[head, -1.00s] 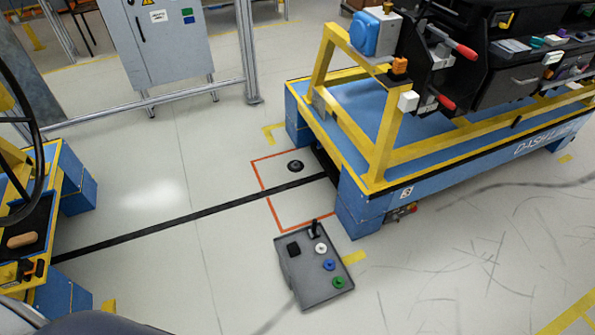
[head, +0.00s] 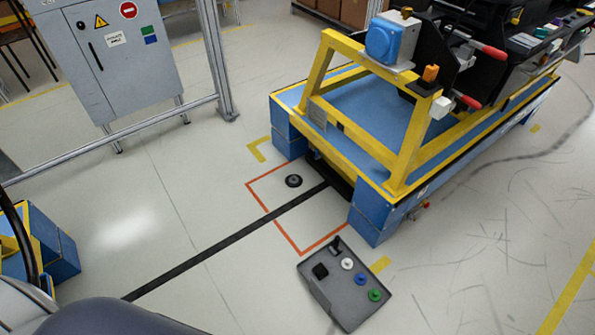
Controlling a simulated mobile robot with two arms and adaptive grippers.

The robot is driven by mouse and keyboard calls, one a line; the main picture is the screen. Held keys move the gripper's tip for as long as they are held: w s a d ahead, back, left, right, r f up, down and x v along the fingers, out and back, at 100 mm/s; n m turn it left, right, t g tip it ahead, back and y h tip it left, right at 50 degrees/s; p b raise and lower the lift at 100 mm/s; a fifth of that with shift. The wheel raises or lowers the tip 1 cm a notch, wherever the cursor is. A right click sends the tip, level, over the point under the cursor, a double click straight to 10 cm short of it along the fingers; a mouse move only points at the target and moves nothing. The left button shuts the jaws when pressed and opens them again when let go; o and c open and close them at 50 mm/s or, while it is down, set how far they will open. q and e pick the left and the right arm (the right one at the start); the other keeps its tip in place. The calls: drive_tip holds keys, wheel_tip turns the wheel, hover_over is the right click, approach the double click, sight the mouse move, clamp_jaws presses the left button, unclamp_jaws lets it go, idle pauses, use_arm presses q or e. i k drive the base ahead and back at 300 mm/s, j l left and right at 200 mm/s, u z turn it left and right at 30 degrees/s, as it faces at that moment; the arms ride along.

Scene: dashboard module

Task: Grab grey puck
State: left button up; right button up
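A dark grey puck-like disc (head: 293,181) with a paler middle lies flat on the floor, inside an orange-red outlined area. It is just left of the front end of the blue and yellow dashboard stand (head: 372,196). It is the only puck-like thing I can make out on the floor. Neither of my grippers shows in the head view, so nothing is seen touching the disc.
A grey control box (head: 345,287) with a joystick and coloured knobs sits below the outlined area. A black floor strip (head: 228,242) runs toward the stand. A grey cabinet (head: 112,62) stands behind a metal rail. Open floor lies left of the disc.

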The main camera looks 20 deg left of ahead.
sight(294, 180)
drive_tip(key=i+j+z, duration=0.2)
drive_tip(key=i+j, duration=0.15)
drive_tip(key=j, duration=0.3)
drive_tip(key=i+j+z, duration=0.25)
drive_tip(key=j, duration=0.45)
drive_tip(key=i+j+z, duration=0.1)
drive_tip(key=i+j, duration=0.15)
drive_tip(key=i+j+z, duration=0.1)
drive_tip(key=j, duration=0.4)
